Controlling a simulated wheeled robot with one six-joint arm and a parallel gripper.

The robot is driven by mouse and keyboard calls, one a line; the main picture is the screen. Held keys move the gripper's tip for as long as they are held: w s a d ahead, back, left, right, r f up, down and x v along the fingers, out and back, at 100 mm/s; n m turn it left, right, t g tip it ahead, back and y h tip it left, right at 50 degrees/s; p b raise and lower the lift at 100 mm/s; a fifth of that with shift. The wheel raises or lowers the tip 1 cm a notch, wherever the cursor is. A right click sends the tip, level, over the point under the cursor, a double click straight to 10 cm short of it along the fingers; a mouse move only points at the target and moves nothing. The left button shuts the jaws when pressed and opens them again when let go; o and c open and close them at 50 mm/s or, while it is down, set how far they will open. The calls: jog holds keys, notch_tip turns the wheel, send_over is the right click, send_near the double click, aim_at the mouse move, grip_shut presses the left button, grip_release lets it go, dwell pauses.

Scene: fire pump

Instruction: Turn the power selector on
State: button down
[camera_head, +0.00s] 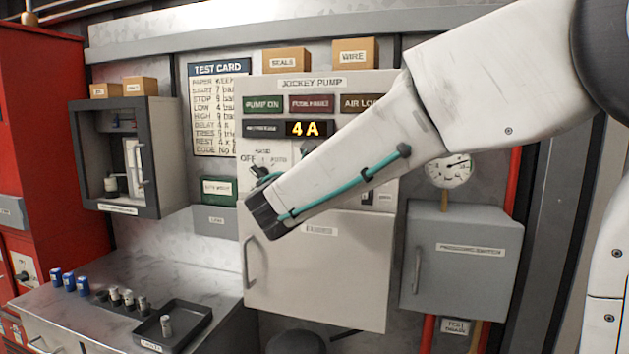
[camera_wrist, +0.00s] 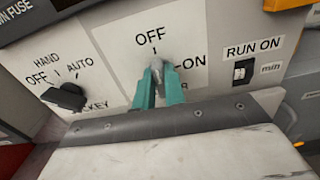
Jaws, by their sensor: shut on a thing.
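The power selector (camera_wrist: 157,68) is a small grey knob on a white plate, with OFF printed above it and ON to its right. Its visible tip points up, roughly toward the OFF mark. My gripper (camera_wrist: 157,82) has its two teal fingers closed on the knob from either side in the wrist view. The fingers hide the knob's lower part. In the head view my arm crosses the jockey pump panel (camera_head: 350,85) and covers the selector, so the grip cannot be seen there.
A black HAND/OFF/AUTO knob (camera_wrist: 66,97) sits close to the left of the selector. A RUN ON counter (camera_wrist: 243,72) is to the right. The display (camera_head: 306,129) reads 4A. A grey pressure switch box (camera_head: 460,270) stands right of the panel.

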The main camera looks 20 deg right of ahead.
jog(key=shift+s+d+f+m, duration=0.1)
jog(key=shift+m, duration=4.2)
jog(key=shift+d+f+m, duration=0.1)
jog(key=shift+m, duration=4.2)
jog(key=c, duration=1.5)
grip_release()
jog(key=shift+o, duration=0.2)
